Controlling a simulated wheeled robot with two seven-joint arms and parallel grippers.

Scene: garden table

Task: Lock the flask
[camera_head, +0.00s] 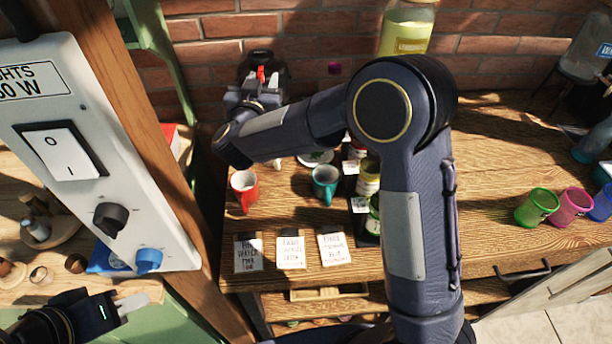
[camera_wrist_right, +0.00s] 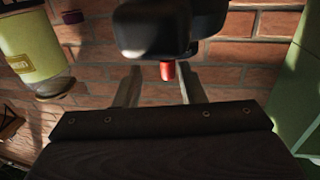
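The flask (camera_head: 262,58) is a dark, rounded vessel at the back of the wooden table, by the brick wall. It is mostly hidden behind my right gripper (camera_head: 262,82). A small red part (camera_head: 261,74) shows at its front. In the right wrist view, the black flask (camera_wrist_right: 168,28) fills the top middle and its red part (camera_wrist_right: 167,71) hangs below it. My right gripper (camera_wrist_right: 161,88) is open there, its two fingers apart on either side of the red part, with no visible contact. My left gripper (camera_head: 132,304) is low at the left, far from the flask, its finger gap unclear.
A red mug (camera_head: 243,187), a teal mug (camera_head: 325,181) and small jars (camera_head: 368,180) stand in front of the flask. A large yellow-green jar (camera_head: 405,30) is to its right. A grey switch box (camera_head: 90,150) on a wooden post is at left. Coloured cups (camera_head: 537,207) stand right.

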